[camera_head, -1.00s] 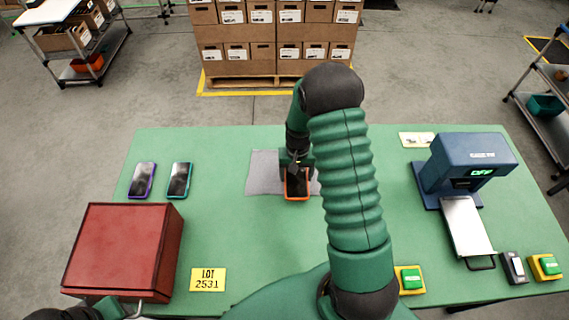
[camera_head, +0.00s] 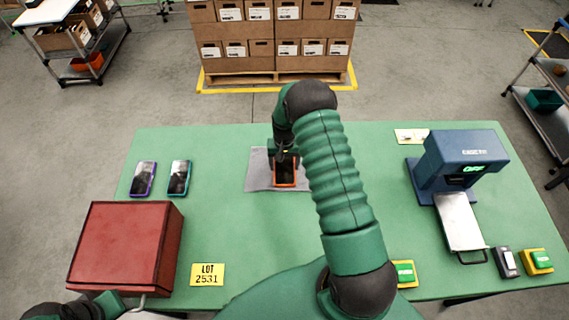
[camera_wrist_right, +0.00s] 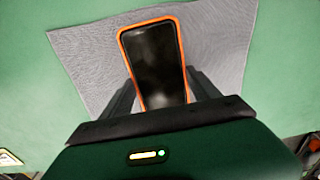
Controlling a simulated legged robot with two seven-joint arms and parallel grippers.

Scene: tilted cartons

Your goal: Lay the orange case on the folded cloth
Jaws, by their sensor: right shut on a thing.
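The orange case (camera_head: 285,174), with a dark-faced phone in it, is over the grey folded cloth (camera_head: 259,172) near the middle of the table. My right gripper (camera_head: 284,157) is shut on the case's far part. In the right wrist view the fingers flank the case (camera_wrist_right: 182,60), and the cloth (camera_wrist_right: 90,62) spreads out behind it. I cannot tell whether the case touches the cloth. My left gripper (camera_head: 117,306) is at the bottom left, by the handle of the red box; its fingers do not show clearly.
Two phones in purple (camera_head: 143,178) and teal (camera_head: 180,178) cases lie at the left. The red box (camera_head: 125,245) stands at front left, beside a yellow lot card (camera_head: 207,274). A blue machine (camera_head: 455,160) with a metal tray (camera_head: 460,222) stands at right.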

